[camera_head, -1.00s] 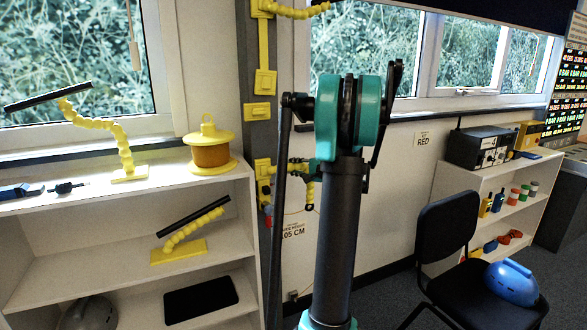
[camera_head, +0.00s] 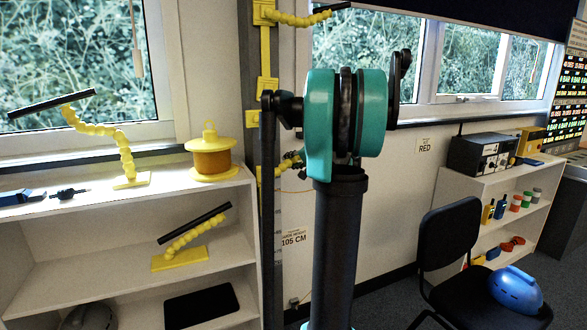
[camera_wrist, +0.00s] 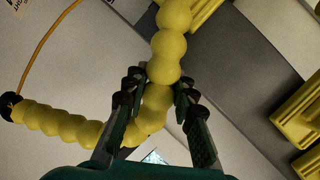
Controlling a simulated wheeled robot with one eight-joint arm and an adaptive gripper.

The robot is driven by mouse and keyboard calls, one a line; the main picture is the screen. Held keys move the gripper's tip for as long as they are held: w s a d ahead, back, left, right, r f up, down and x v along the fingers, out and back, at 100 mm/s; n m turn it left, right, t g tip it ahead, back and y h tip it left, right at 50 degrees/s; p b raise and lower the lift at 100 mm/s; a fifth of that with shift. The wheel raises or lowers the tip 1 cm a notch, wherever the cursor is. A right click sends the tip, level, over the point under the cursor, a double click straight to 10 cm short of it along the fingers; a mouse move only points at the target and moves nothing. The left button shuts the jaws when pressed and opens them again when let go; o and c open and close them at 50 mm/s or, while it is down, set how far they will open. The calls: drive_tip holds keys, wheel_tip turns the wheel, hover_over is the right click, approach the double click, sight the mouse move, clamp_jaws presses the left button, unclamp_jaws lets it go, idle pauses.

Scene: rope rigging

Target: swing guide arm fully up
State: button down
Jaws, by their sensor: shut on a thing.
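The guide arm is a chain of yellow beads. In the wrist view it runs down from a yellow mount at the top into my gripper (camera_wrist: 160,92), then bends left along a beaded stretch (camera_wrist: 60,123) to a black ring end (camera_wrist: 11,107). The two dark ridged fingers are shut on the bead chain, one on each side. In the head view only a small yellow piece of the lower guide arm (camera_head: 287,164) shows beside the grey post; my own arm hides the rest and my gripper.
A second yellow guide arm (camera_head: 300,18) with a black tip sits higher on the grey post (camera_head: 248,90). An orange cord (camera_wrist: 45,38) leads from the ring end. A shelf (camera_head: 90,205) stands left; a chair (camera_head: 450,240) and another shelf stand right.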

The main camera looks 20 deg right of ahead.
drive_tip(key=shift+a+r+n+h, duration=0.9)
drive_tip(key=shift+a+r+n, duration=0.3)
drive_tip(key=shift+r, duration=0.05)
drive_tip(key=shift+s+a+r+n+h, duration=0.1)
drive_tip(key=shift+a+r+n+h, duration=0.3)
drive_tip(key=shift+a+n+h, duration=0.25)
drive_tip(key=shift+a+r+n+h, duration=0.4)
drive_tip(key=shift+a+n, duration=0.15)
drive_tip(key=shift+a, duration=0.25)
drive_tip(key=c, duration=1.2)
unclamp_jaws()
drive_tip(key=shift+a, duration=0.1)
drive_tip(key=shift+s, duration=0.1)
drive_tip(key=v, duration=1.1)
drive_tip(key=shift+s+r, duration=0.25)
drive_tip(key=shift+s, duration=0.1)
